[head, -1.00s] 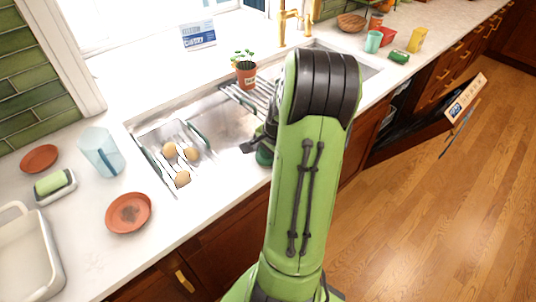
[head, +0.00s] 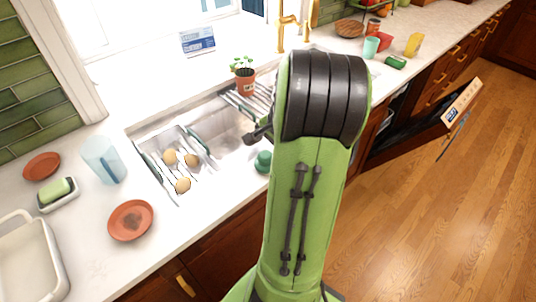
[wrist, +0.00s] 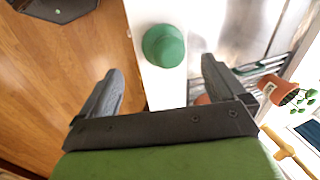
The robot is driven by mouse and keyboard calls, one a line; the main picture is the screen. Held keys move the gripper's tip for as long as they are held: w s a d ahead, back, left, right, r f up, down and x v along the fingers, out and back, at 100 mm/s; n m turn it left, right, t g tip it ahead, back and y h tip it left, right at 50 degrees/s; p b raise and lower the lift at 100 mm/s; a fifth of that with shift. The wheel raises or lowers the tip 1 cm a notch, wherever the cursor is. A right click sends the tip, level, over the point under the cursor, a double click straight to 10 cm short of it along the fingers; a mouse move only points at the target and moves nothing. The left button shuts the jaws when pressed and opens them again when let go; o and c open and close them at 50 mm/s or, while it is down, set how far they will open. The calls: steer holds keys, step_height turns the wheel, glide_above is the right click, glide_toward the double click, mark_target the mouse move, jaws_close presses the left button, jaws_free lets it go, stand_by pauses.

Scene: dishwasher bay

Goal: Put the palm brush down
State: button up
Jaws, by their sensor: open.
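The palm brush (head: 263,161), a small green round-knobbed piece, rests on the white counter strip at the front of the sink. It also shows in the wrist view (wrist: 163,45), beyond my fingertips. My gripper (wrist: 161,72) is open and empty, its two fingers wide apart with a gap between them and the brush. In the head view my arm hides most of the gripper; a dark finger (head: 258,134) shows just above and left of the brush.
The sink (head: 222,125) lies behind the brush, with a rack holding several round tan items (head: 183,185) on its left. A potted plant (head: 245,78) stands behind. A terracotta saucer (head: 130,220) is left on the counter. The dishwasher door (head: 415,138) hangs open at right.

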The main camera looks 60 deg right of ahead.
steer(key=w+a+r+n, duration=0.1)
steer(key=a+r+n, duration=0.35)
steer(key=a, duration=0.35)
steer(key=w+a+r+n, duration=0.2)
steer(key=a+r+n, duration=0.2)
steer(key=a+r, duration=0.3)
steer(key=s+a+n+t, duration=0.1)
steer(key=s+a+n, duration=0.3)
steer(key=a, duration=0.3)
steer(key=s+a+n+t+y, duration=0.1)
steer(key=s+a+n, duration=0.4)
steer(key=a+n, duration=0.2)
steer(key=shift+s+a+r+t+p, duration=0.2)
steer(key=shift+a+r+t+p, duration=0.1)
steer(key=shift+a, duration=0.15)
